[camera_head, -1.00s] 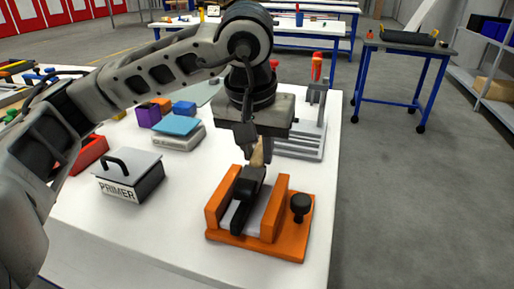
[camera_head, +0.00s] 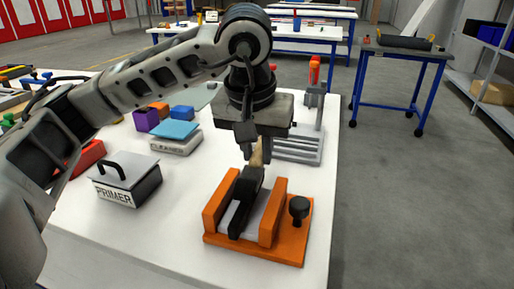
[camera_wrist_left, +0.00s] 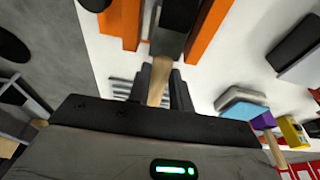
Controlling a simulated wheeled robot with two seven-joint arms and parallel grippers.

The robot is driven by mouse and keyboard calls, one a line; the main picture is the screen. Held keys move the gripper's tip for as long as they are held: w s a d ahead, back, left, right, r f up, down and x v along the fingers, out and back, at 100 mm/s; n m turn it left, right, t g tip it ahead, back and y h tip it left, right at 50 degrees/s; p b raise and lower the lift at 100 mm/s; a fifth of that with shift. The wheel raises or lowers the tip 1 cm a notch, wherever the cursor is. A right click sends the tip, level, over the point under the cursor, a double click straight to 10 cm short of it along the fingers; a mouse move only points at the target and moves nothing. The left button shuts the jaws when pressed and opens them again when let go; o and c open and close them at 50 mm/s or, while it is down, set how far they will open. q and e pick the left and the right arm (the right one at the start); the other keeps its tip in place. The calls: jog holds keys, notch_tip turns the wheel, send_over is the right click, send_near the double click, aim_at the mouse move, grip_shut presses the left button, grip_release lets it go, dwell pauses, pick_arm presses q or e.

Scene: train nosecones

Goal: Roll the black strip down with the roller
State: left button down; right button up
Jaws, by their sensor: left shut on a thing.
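My left gripper (camera_head: 254,150) is shut on the roller's wooden handle (camera_head: 258,157), which also shows between the fingers in the left wrist view (camera_wrist_left: 158,82). The roller's dark head (camera_head: 249,180) is at the far end of an orange fixture (camera_head: 289,240), between its two side walls. The black strip (camera_head: 239,217) lies lengthwise on the fixture's light grey bed. The dark head and strip merge in the picture, so I cannot tell whether they touch. My right gripper is not in view.
A black knob (camera_head: 299,207) stands on the fixture's right side. The primer box (camera_head: 127,180) and cleaner box (camera_head: 175,143) stand to the left. A grey slotted rack (camera_head: 298,148) is behind the gripper. White table (camera_head: 165,230) is clear at the front left.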

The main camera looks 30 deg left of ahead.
pick_arm(q)
jog(key=shift+w+a, duration=0.15)
jog(key=shift+w, duration=0.6)
dwell(1.5)
jog(key=shift+w+a, duration=0.1)
jog(key=shift+w, duration=0.25)
jog(key=shift+w+b, duration=0.2)
jog(key=shift+b, duration=0.1)
dwell(0.5)
jog(key=shift+w+a, duration=0.1)
jog(key=shift+w, duration=0.25)
jog(key=shift+f, duration=0.1)
dwell(0.9)
jog(key=shift+w, duration=0.1)
dwell(0.3)
jog(key=shift+w+a, duration=0.15)
jog(key=shift+w, duration=0.3)
jog(key=shift+w, duration=0.1)
dwell(0.5)
jog(key=shift+w+a, duration=0.15)
jog(key=shift+w, duration=0.3)
